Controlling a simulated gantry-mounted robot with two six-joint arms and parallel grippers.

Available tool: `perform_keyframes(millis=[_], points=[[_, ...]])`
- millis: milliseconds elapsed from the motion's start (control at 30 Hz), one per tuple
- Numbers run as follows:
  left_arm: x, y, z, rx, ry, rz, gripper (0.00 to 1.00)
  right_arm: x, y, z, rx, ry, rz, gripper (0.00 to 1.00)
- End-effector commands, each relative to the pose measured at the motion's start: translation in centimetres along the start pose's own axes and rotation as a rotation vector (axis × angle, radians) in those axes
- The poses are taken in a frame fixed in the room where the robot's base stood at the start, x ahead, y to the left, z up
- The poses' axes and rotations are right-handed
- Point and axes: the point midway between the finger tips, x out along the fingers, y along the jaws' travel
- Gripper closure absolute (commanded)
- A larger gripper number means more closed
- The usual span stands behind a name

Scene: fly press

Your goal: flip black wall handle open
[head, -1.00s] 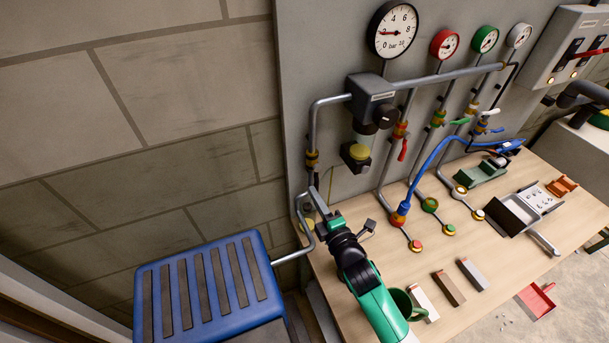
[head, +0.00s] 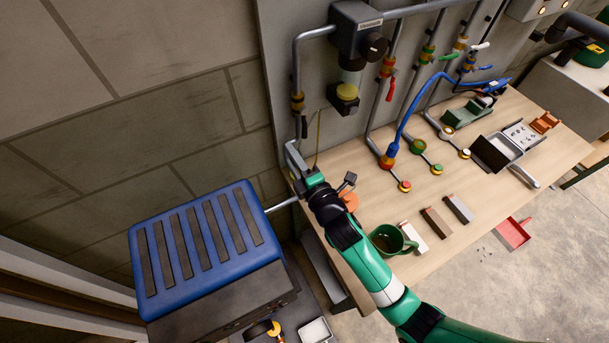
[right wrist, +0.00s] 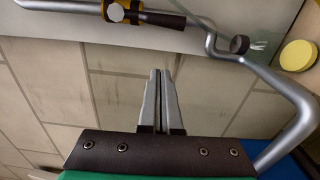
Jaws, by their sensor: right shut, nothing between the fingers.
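The black wall handle (head: 304,127) hangs down from a brass valve fitting (head: 297,103) on the grey pipe at the panel's left edge. In the right wrist view the handle (right wrist: 163,19) lies across the top, beside the yellow-brown fitting (right wrist: 125,12). My right gripper (head: 292,153) is just below the handle in the head view. In the right wrist view its fingers (right wrist: 160,73) are together and empty, pointing toward the handle with a visible gap. Tiled wall shows behind them. My left gripper is not in view.
A bent grey pipe (right wrist: 278,80) runs close to the right of the gripper. A blue ribbed box (head: 205,240) stands left of the bench. A green mug (head: 388,239) stands on the bench near my right arm. Bare wall lies left of the pipe.

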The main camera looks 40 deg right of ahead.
Motion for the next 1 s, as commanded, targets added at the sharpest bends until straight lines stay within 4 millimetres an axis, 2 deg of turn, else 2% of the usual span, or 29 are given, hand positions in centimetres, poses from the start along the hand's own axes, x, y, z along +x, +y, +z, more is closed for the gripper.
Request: perform_keyframes(millis=[33,200,400,533,1000], points=[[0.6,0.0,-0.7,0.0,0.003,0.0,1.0,-1.6,0.2,0.2,-0.001,-0.001,-0.007,1.0],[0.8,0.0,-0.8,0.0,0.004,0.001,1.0,-5.5,0.1,0.1,-0.001,0.0,-0.006,1.0],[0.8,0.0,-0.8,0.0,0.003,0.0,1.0,-8.4,0.1,0.1,0.0,-0.001,-0.005,1.0],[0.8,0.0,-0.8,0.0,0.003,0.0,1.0,-8.9,0.1,0.2,0.0,-0.001,-0.004,1.0],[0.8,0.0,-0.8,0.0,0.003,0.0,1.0,-8.9,0.1,0.2,0.0,-0.002,-0.004,1.0]])
